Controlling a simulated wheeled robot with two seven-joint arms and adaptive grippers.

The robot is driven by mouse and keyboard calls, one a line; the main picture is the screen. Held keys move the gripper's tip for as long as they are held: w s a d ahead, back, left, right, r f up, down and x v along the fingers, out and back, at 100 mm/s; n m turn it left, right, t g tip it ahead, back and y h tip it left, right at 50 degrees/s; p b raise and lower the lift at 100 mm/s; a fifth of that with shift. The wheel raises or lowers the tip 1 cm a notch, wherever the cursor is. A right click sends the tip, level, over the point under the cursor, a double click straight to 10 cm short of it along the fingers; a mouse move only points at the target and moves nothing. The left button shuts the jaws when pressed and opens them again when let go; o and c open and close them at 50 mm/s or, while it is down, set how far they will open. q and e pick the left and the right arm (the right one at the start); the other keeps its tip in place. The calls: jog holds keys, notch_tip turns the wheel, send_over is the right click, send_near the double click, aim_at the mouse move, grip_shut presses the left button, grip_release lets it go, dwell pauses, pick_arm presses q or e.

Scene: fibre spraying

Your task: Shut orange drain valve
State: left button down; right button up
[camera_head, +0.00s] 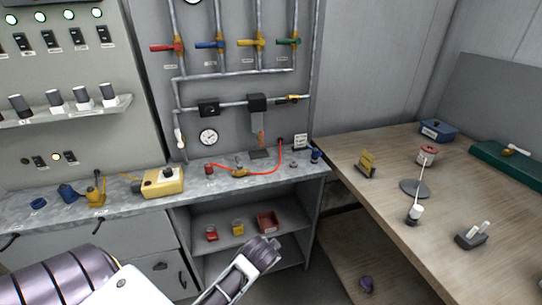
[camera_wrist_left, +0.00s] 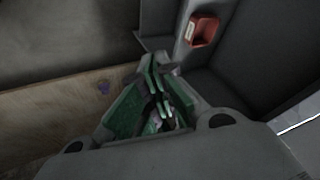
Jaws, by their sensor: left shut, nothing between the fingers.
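Several valves with coloured handles sit on the pipes of the grey back panel in the head view: a red one (camera_head: 165,48), a blue one (camera_head: 210,44), a yellow one (camera_head: 250,42) and a green one (camera_head: 288,41). A yellow-orange valve handle (camera_head: 292,97) lies along the lower pipe at the right. A small yellow-orange fitting (camera_head: 240,172) lies on the counter by a red hose. I cannot tell for sure which is the drain valve. My left gripper (camera_head: 266,246) is shut and empty, low in front of the shelf, apart from all valves. It also shows in the left wrist view (camera_wrist_left: 155,78).
The grey counter (camera_head: 130,199) holds a yellow box (camera_head: 163,182). Under it, an open shelf (camera_head: 222,247) holds a red bin (camera_head: 267,221), also in the wrist view (camera_wrist_left: 203,31). A wooden table (camera_head: 385,190) stands at right.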

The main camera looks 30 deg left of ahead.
pick_arm(q)
jog(key=w+a+r+m+t+y, duration=0.2)
jog(key=w+a+r+t, duration=0.1)
jog(key=w+r, duration=0.5)
jog(key=w+a+r+m+t+y, duration=0.2)
jog(key=w+a+r+m+t, duration=0.1)
jog(key=w+r, duration=0.5)
jog(key=w+a+r+m+t+y, duration=0.2)
jog(key=w+a+r+m+t, duration=0.1)
jog(key=w+r, duration=0.5)
notch_tip(320, 180, up, 2)
jog(key=shift+a+r+y, duration=0.1)
jog(key=shift+a+y, duration=0.2)
jog(key=shift+a, duration=0.55)
pick_arm(e)
jog(key=shift+w+d, duration=0.25)
jog(key=shift+d, duration=0.7)
pick_arm(q)
jog(key=shift+w, duration=0.1)
